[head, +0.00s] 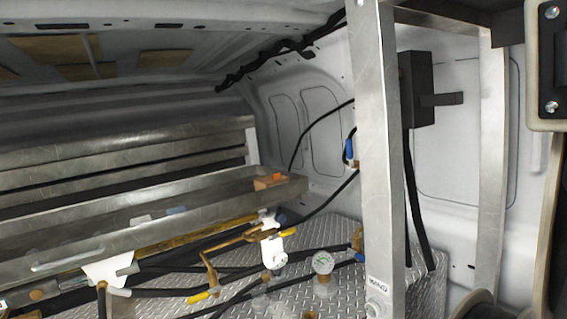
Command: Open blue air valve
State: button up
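A small blue part (349,148), which looks like the blue air valve handle, is at the left edge of an upright metal post (380,150). It stands roughly upright, and the post may hide part of it. I see no gripper fingers in the head view.
The post stands close in front, with a second post (492,160) and a black box (415,90) to its right. Yellow-handled valves (203,296), a gauge (323,263) and hoses sit low over the diamond-plate floor. A metal tray (150,205) lies left. A bolted black plate (550,60) is upper right.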

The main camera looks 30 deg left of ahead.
aim_at(348, 142)
jog(key=u, duration=1)
jog(key=i, duration=1.05)
jog(key=z, duration=0.15)
